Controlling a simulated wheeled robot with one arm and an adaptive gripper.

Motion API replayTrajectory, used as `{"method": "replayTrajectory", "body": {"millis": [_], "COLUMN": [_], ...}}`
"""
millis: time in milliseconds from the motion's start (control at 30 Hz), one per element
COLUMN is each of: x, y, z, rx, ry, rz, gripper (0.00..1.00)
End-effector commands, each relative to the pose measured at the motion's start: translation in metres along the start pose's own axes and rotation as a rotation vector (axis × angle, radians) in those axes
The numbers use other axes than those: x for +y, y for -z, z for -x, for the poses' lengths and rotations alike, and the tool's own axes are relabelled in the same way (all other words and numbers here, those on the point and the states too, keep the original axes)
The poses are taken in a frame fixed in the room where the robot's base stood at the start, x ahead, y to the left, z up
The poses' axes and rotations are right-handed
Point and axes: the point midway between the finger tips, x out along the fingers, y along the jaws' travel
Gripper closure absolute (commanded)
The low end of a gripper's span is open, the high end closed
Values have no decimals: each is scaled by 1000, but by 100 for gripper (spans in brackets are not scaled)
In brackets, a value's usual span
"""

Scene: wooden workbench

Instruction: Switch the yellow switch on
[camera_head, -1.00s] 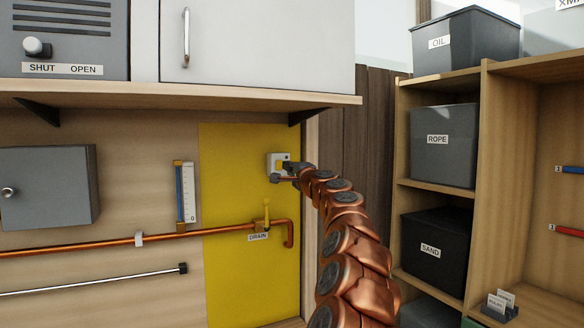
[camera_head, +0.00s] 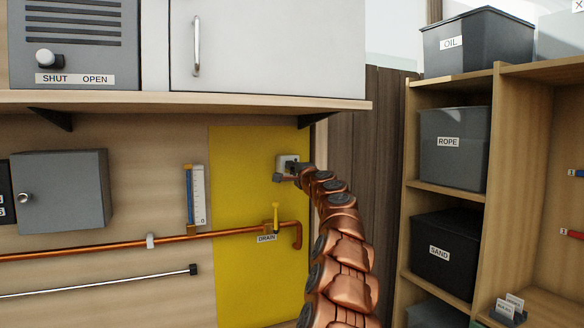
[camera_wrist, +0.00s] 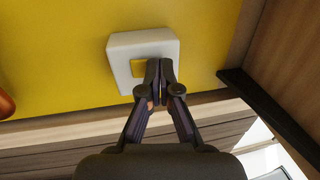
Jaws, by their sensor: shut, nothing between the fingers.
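The yellow switch (camera_wrist: 139,68) is a yellow rocker set in a white square plate (camera_wrist: 118,48), mounted on the yellow panel (camera_head: 240,200). In the head view the plate (camera_head: 281,160) shows at the panel's upper right, and my gripper covers most of it. My gripper (camera_wrist: 160,68) is shut with nothing between its fingers. In the wrist view its fingertips overlap the right part of the rocker; I cannot tell whether they touch it. The rocker's right side is hidden behind the fingers. In the head view my gripper (camera_head: 290,178) is at the plate.
A copper pipe (camera_head: 120,243) with a yellow DRAIN valve (camera_head: 276,215) runs below the switch. A wooden shelf (camera_head: 180,102) overhangs above. A wooden rack with bins marked OIL (camera_head: 475,40), ROPE (camera_head: 455,165) and SAND (camera_head: 445,265) stands to the right.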

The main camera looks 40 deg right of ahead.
Motion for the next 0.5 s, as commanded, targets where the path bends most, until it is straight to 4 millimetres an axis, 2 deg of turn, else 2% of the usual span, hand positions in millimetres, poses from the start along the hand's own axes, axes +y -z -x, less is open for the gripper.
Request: {"method": "replayTrajectory", "body": {"millis": [500], "x": [-4], "y": [0], "z": [-6], "rx": [0], "ry": [3], "rz": [-1], "gripper": [100]}}
